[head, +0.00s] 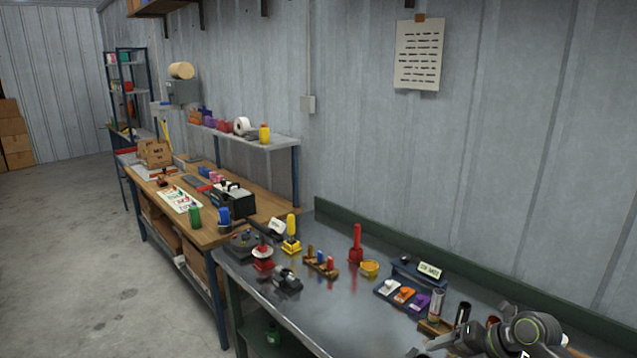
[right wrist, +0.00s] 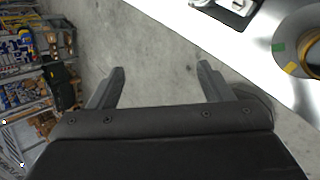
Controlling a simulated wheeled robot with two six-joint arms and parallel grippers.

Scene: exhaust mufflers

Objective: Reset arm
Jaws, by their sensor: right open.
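In the right wrist view my right gripper (right wrist: 161,68) is open, with its two dark fingers wide apart. Nothing is between them, and bare concrete floor shows behind. In the head view a grey arm of mine comes in at the bottom right, over the near right part of the metal table (head: 330,312); its fingers are not clear there. My left gripper is in neither view.
The table holds a silver cylinder (head: 437,305), a tray of coloured pieces (head: 403,294), a red upright tool (head: 356,243) and a yellow-handled tool (head: 291,233). A wooden bench (head: 190,225) stands farther left. Open floor (head: 70,270) lies at left.

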